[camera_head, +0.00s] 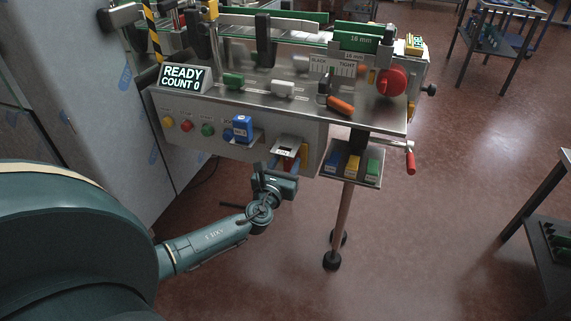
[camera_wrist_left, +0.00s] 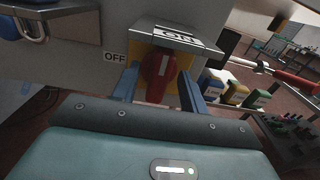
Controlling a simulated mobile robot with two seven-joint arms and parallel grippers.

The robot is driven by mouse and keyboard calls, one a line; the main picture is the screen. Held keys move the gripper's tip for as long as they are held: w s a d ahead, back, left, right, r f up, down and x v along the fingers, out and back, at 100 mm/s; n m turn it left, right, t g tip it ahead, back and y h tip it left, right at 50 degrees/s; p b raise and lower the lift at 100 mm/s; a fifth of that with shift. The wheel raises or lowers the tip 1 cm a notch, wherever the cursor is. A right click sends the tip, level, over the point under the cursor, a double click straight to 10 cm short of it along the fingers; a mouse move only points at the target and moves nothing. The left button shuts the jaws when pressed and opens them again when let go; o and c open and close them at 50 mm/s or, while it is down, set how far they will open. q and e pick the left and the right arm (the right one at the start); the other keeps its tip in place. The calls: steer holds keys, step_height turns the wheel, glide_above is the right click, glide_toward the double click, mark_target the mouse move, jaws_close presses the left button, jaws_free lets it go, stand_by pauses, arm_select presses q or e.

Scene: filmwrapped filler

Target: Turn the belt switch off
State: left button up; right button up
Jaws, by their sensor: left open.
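The belt switch is a red knob (camera_wrist_left: 158,76) with a white line, on a yellow plate, under a grey metal hood (camera_wrist_left: 165,37). The ON label (camera_wrist_left: 178,36) is on the hood above it, and the OFF label (camera_wrist_left: 115,57) is to its left. The white line looks close to upright, towards ON. The hood (camera_head: 289,142) shows in the head view on the machine's front panel, hiding most of the knob. My left gripper (camera_head: 289,168) is open, with its blue fingers on either side of the knob; I cannot tell whether they touch it. My right gripper is not in view.
Left of the hood are a blue padlock (camera_head: 242,129) on a bracket and several coloured buttons (camera_head: 187,126). A tray (camera_head: 340,176) with coloured blocks and a red handle (camera_head: 410,162) are to the right. The display (camera_head: 184,78) reads READY COUNT 0. Floor below is mostly free.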

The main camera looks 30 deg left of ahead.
arm_select(q)
jaws_close()
stand_by(0.5)
